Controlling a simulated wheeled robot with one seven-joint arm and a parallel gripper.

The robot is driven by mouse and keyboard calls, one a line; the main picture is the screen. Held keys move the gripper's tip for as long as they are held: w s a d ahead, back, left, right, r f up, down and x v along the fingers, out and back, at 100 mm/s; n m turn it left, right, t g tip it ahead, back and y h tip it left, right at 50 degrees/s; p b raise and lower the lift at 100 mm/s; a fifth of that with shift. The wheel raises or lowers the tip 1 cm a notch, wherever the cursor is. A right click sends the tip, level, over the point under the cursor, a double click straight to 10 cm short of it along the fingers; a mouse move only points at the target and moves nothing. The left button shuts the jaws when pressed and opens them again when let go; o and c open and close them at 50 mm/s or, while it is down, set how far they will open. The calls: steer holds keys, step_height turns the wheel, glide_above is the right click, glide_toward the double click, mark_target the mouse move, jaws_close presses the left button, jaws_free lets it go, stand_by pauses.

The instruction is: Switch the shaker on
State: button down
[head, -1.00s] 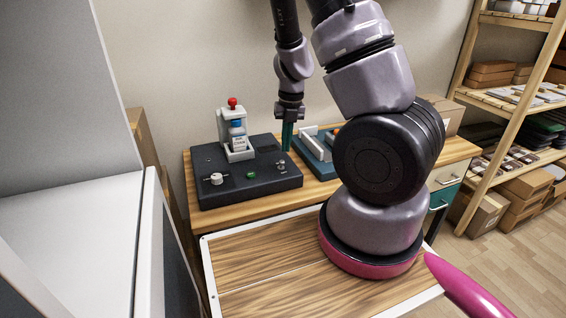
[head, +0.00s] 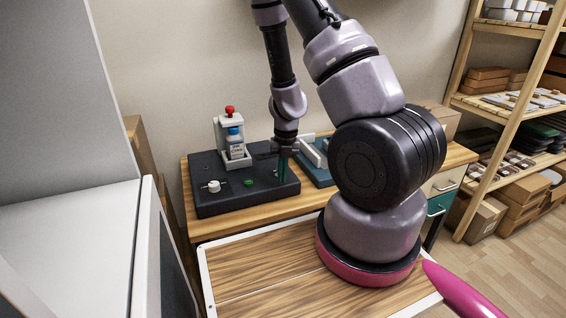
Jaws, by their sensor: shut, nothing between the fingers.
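The shaker is a dark box (head: 225,197) on the wooden table. On its top are a white knob (head: 212,186) at the left and a green button (head: 248,183) near the front middle. A light grey holder (head: 222,138) at the back carries a blue-capped bottle (head: 236,148), with a red knob (head: 230,111) above. My gripper (head: 281,177) points down with its teal fingers shut and empty, low over the right part of the box. It hides the small metal control there. I cannot tell whether the fingers touch anything.
A blue-grey tray-like fixture (head: 318,174) with a pale block stands just right of the box, partly behind my arm. A white cabinet (head: 75,225) is at the left. Shelves with boxes (head: 522,192) stand at the right.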

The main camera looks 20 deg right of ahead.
steer(key=shift+f, duration=0.8)
steer(key=shift+w+d+r, duration=0.15)
steer(key=shift+w, duration=0.45)
steer(key=shift+w+d+r, duration=0.1)
steer(key=shift+w+r, duration=0.05)
steer(key=shift+w, duration=0.45)
steer(key=shift+w+d+r, duration=0.2)
steer(key=shift+w+r, duration=0.05)
steer(key=shift+w, duration=0.4)
steer(key=shift+w+r+g, duration=0.25)
steer(key=shift+w+g, duration=0.25)
steer(key=shift+g, duration=0.5)
steer(key=shift+w+g, duration=0.2)
steer(key=shift+g, duration=0.2)
steer(key=shift+w+r, duration=0.2)
steer(key=shift+w, duration=0.3)
steer(key=shift+r, duration=0.2)
steer(key=shift+r, duration=0.6)
